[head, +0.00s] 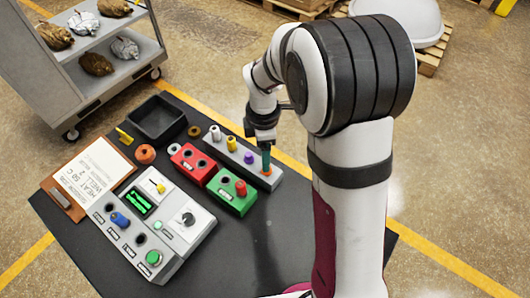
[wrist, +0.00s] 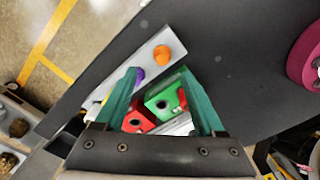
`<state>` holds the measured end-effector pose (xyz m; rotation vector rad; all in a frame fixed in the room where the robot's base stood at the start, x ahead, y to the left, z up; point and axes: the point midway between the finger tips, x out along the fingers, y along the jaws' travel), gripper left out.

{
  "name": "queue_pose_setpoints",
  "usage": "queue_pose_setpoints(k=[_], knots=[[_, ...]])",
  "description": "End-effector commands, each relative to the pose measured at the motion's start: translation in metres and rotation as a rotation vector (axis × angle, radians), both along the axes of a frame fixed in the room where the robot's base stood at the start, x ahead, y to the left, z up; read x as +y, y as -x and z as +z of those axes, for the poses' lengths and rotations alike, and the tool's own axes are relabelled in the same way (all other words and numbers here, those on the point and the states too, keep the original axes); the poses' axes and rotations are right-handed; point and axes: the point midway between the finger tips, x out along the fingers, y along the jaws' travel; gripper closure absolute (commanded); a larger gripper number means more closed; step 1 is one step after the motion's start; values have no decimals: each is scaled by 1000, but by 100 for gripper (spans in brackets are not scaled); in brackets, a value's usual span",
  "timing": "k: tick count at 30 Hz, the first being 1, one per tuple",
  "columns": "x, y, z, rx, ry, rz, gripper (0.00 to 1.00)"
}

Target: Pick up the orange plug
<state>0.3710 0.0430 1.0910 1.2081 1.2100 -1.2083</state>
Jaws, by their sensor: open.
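The orange plug (head: 267,173) stands at the right end of a long light-grey rack (head: 227,147). In the wrist view the orange plug (wrist: 162,55) shows as a round top just beyond my fingertips, with the purple plug (wrist: 138,76) beside it. My gripper (head: 266,158) points down over that end of the rack; its teal fingers (wrist: 160,74) are apart with nothing gripped between them. In the head view a finger partly covers the orange plug. I cannot tell the exact height gap.
Beside the rack are a red block (head: 193,164) and a green block (head: 231,190) with a red plug in it. A control panel (head: 185,228), clipboard (head: 70,198), black tray (head: 157,120) and orange round piece (head: 145,154) lie leftward. The front right of the table is clear.

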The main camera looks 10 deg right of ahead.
Motion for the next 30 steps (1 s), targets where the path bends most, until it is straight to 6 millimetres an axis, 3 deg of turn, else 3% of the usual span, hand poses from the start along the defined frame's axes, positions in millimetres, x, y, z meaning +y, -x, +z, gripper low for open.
queue_pose_setpoints(k=[9,17,27,29,30], knots=[[-8,3,-53,3,1,-2,29],[-8,3,-59,-2,1,-2,29],[-8,3,-58,-1,1,-2,88],[-8,3,-58,-1,1,-2,99],[-8,3,-58,-1,1,-2,100]])
